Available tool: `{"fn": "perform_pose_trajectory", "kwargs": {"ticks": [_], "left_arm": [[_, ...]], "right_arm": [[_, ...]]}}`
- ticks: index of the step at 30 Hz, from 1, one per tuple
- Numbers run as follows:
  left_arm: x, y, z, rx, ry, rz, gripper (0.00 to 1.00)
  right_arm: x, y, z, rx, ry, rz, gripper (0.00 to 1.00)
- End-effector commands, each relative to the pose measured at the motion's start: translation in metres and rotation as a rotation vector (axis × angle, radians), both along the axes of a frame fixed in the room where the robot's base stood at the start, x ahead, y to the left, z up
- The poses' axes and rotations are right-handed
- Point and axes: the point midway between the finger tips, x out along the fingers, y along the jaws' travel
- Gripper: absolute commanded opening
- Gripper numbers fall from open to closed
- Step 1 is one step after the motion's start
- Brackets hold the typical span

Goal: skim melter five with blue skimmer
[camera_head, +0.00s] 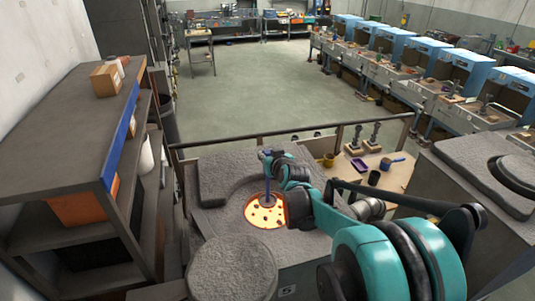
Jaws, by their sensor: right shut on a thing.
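The melter (222,213) is a grey, rough-topped block with a round opening of glowing orange melt (257,217); dark specks lie on the melt. A label on its front face looks like a 5. My right gripper (268,158) is above the opening, shut on the blue skimmer (267,184). The skimmer's thin blue-violet shaft points down, roughly upright. Its lower end is over the melt near the far edge; I cannot tell whether it touches. My right arm covers the right edge of the opening. My left gripper is not in view.
A round grey lid (232,270) sits in front of the opening. A rail (240,139) runs behind the melter. A wooden table (340,176) behind right holds a purple tray (359,165), cups and a blue-handled pan. A shelf (70,125) stands left. Open floor lies beyond.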

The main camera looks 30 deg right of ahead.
Motion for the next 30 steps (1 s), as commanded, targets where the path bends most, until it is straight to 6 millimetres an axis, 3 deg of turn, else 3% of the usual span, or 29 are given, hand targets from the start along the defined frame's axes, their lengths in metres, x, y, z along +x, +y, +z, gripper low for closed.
{"fn": "perform_pose_trajectory", "kwargs": {"ticks": [21,30], "left_arm": [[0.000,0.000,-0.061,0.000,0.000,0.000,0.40],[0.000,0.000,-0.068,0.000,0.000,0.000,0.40]], "right_arm": [[0.000,0.000,-0.071,0.000,-0.001,0.000,0.00],[0.000,0.000,-0.078,0.000,-0.001,0.000,0.00]]}}
